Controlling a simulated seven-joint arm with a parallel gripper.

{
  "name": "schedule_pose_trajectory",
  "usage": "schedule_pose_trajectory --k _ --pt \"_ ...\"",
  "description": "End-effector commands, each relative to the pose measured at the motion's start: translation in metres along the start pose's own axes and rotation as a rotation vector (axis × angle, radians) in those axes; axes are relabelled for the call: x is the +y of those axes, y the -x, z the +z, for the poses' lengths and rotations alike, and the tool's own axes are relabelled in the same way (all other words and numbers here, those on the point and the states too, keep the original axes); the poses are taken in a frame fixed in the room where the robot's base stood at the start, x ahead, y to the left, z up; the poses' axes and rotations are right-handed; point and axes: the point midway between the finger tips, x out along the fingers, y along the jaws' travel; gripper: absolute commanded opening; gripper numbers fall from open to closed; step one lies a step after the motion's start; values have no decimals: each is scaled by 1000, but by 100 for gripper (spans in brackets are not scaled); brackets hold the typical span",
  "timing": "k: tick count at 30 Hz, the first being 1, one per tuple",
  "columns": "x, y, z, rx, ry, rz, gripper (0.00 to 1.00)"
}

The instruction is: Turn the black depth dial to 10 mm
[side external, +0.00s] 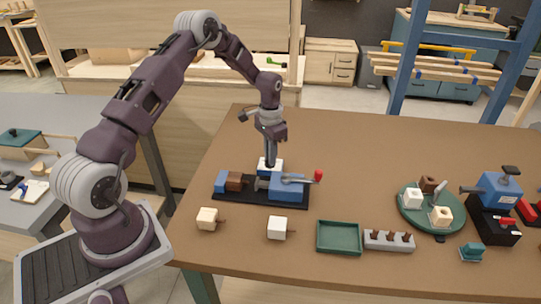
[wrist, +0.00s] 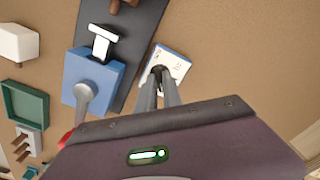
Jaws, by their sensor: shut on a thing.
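The black depth dial (wrist: 160,69) sits at the near edge of a white plate with small dark marks (wrist: 176,60) in the wrist view. The white plate shows in the side view (side external: 275,164) behind the blue fixture. My gripper (wrist: 161,78) is shut on the dial, its two fingers close together over it. In the side view my gripper (side external: 270,161) points down at the plate, and the dial is hidden by the fingers. The marks are too small to read, so I cannot tell the dial's setting.
Beside the dial, a blue fixture (side external: 287,187) with a red-knobbed lever (side external: 318,176) stands on a black base (side external: 253,196). Pale blocks (side external: 207,218), a green tray (side external: 339,238), a grey rack (side external: 389,241) and a round green stand (side external: 425,222) lie around. The table behind is clear.

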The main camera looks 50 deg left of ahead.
Motion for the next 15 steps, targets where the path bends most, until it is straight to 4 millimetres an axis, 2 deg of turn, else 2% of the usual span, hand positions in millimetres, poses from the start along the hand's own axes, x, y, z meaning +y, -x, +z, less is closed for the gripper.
schedule_pose_trajectory --k 13,14,15 --pt "0 1 -1 2 -11 -2 0" --pt "0 1 -1 2 -11 -2 12" --pt "0 1 -1 2 -11 -2 20"
